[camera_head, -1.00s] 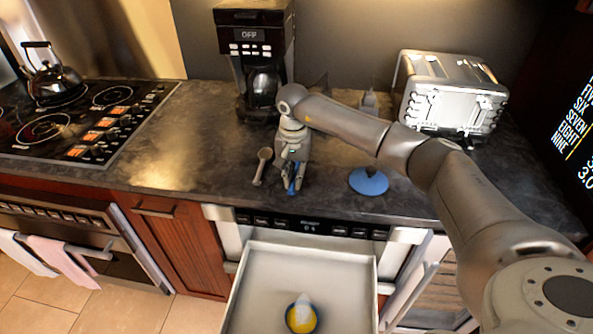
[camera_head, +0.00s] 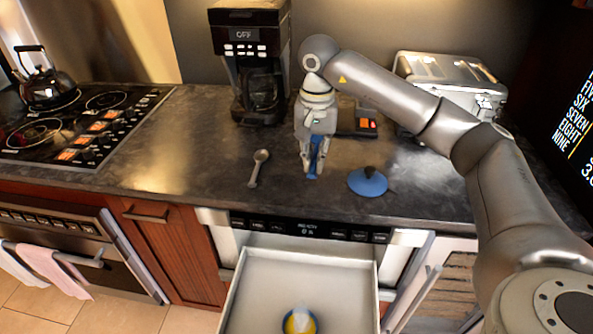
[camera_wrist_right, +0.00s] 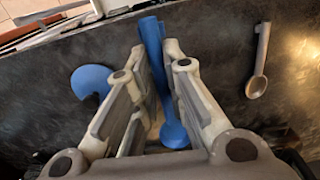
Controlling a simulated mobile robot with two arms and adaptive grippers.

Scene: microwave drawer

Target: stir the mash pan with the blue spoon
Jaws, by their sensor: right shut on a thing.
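The mash pan (camera_head: 300,321) is a round blue-rimmed pan with yellow mash, inside the open drawer (camera_head: 258,262) at the bottom of the head view. The bottom of the picture cuts it off. My right gripper (camera_head: 313,168) points down above the counter, behind the drawer. It is shut on the blue spoon (camera_head: 312,173), mostly hidden by the fingers in the head view. In the right wrist view the blue spoon (camera_wrist_right: 152,32) runs between the fingers, its round end nearer the palm. My left gripper is not in view.
A blue lid (camera_head: 368,184) with a dark knob lies right of my right gripper. A grey-brown spoon (camera_head: 256,172) lies to the left. A coffee maker (camera_head: 252,70), a toaster (camera_head: 450,85) and a small dark device (camera_head: 350,117) stand behind. The left counter is clear.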

